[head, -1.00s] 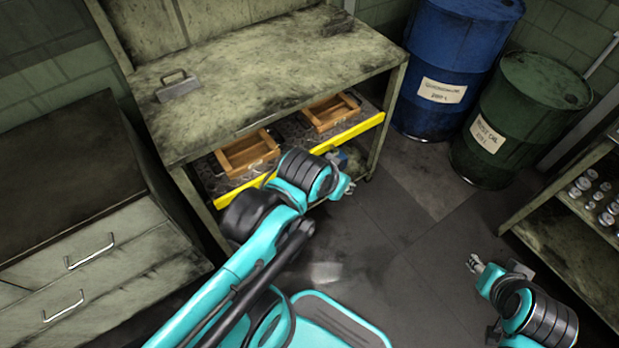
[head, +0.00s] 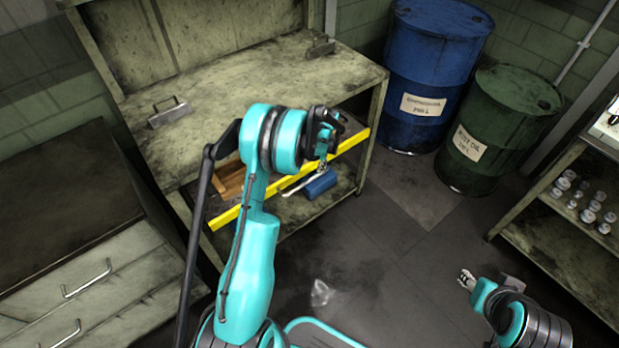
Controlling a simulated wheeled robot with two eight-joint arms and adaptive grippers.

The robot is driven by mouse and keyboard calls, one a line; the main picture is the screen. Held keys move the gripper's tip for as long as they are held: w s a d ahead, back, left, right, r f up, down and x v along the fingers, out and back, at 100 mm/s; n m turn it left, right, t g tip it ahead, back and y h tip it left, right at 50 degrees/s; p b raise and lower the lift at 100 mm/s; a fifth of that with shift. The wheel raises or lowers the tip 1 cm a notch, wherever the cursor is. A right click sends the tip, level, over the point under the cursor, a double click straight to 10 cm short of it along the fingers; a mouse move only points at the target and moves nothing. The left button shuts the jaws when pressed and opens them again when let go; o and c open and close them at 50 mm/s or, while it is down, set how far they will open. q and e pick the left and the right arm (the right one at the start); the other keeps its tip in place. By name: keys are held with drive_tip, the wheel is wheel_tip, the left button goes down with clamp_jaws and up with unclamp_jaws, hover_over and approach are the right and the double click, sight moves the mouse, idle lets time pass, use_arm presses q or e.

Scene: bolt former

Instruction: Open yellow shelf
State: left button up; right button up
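The yellow shelf (head: 228,215) is a tray with a long yellow front edge, under the top of the worn green workbench (head: 260,85). A wooden box (head: 229,182) sits on its left part; my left arm hides much of the middle. My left gripper (head: 328,133) is dark and lies in front of the bench's front edge, over the right half of the shelf in the picture. I cannot tell whether it touches anything or how far its fingers are apart. My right gripper (head: 465,279) is small at the lower right, above the floor, away from the shelf.
A blue barrel (head: 433,65) and a green barrel (head: 500,130) stand right of the bench. A blue case (head: 321,183) is below the yellow edge. A drawer cabinet (head: 80,270) stands left, a rack (head: 550,235) with metal parts right.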

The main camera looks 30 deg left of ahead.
use_arm(q)
approach(309, 180)
drive_tip(key=shift+g, duration=0.3)
drive_tip(key=f+b, duration=0.1)
drive_tip(key=f, duration=0.1)
drive_tip(key=a+f+b, duration=0.1)
drive_tip(key=f, duration=0.2)
drive_tip(key=w+f+b, duration=0.1)
drive_tip(key=f, duration=0.2)
drive_tip(key=shift+a, duration=0.2)
clamp_jaws()
